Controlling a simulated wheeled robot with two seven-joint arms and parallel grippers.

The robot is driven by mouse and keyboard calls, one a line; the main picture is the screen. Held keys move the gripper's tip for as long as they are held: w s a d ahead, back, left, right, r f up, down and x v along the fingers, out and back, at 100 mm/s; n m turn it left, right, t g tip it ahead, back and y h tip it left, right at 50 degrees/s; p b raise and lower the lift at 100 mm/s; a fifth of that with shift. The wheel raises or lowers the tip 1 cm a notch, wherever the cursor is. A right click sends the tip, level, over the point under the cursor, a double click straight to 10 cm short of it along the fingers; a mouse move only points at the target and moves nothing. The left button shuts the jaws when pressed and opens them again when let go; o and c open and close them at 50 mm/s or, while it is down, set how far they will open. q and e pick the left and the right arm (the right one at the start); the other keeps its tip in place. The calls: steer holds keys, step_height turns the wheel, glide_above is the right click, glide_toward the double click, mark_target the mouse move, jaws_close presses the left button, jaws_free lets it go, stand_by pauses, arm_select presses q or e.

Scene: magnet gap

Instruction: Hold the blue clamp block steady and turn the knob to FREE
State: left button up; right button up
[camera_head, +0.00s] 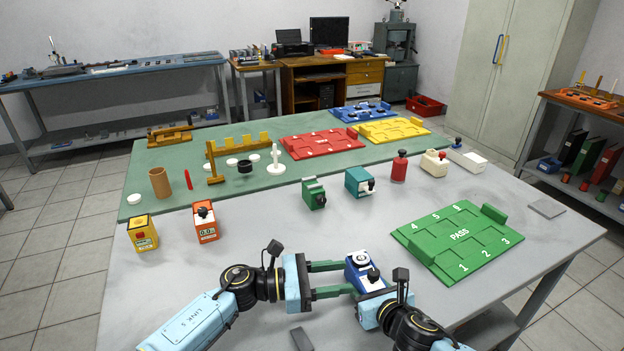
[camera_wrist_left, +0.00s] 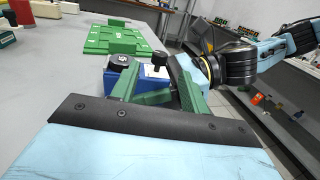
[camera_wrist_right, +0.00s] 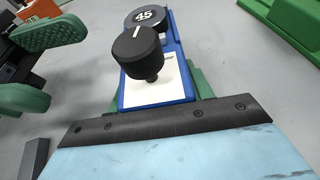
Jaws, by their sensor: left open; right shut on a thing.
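The blue clamp block (camera_head: 353,277) stands near the table's front edge. It has a white top, a round black cap marked 45 (camera_wrist_right: 146,16) and a black knob (camera_wrist_right: 137,48) with a white pointer line. The knob also shows in the head view (camera_head: 373,275). My right gripper (camera_wrist_right: 160,98) is shut on the block from the front; its fingers are mostly hidden. My left gripper (camera_head: 350,278) is open, its green fingers pointing at the block's left side. In the right wrist view its pads are left of the knob, apart from it. No FREE mark is readable.
A green PASS tray (camera_head: 459,236) lies to the right. Green (camera_head: 313,194) and teal (camera_head: 356,183) blocks stand behind, and orange (camera_head: 206,226) and yellow (camera_head: 143,235) ones to the left. A small dark grey bar (camera_head: 301,339) lies at the front edge. The mid-table is clear.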

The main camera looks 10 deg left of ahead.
mark_target(375, 271)
arm_select(q)
steer(key=x, duration=0.8)
steer(key=shift+w+d, duration=0.1)
steer(key=shift+d, duration=0.25)
steer(key=shift+a+m+g+h, duration=0.2)
steer(key=shift+m+g+h, duration=0.1)
steer(key=shift+m+g, duration=0.55)
steer(key=shift+n, duration=0.35)
steer(key=v, duration=1.2)
steer(key=shift+w+a+r, duration=0.1)
steer(key=shift+w+r, duration=0.1)
steer(key=shift+w, duration=0.2)
steer(key=w+a+r+m+t+y, duration=0.2)
steer(key=w+m+y, duration=0.3)
steer(key=w+m, duration=0.3)
steer(key=w+a+r+m+t+y, duration=0.2)
steer(key=w+m+t+y, duration=0.3)
steer(key=m, duration=0.8)
steer(key=w+a+r+m+t+y, duration=0.2)
steer(key=w+m+y, duration=0.3)
steer(key=w+m, duration=0.6)
steer(key=shift+a+r+m+t+y, duration=0.2)
steer(key=shift+m+t+y, duration=0.15)
steer(key=shift+t, duration=0.4)
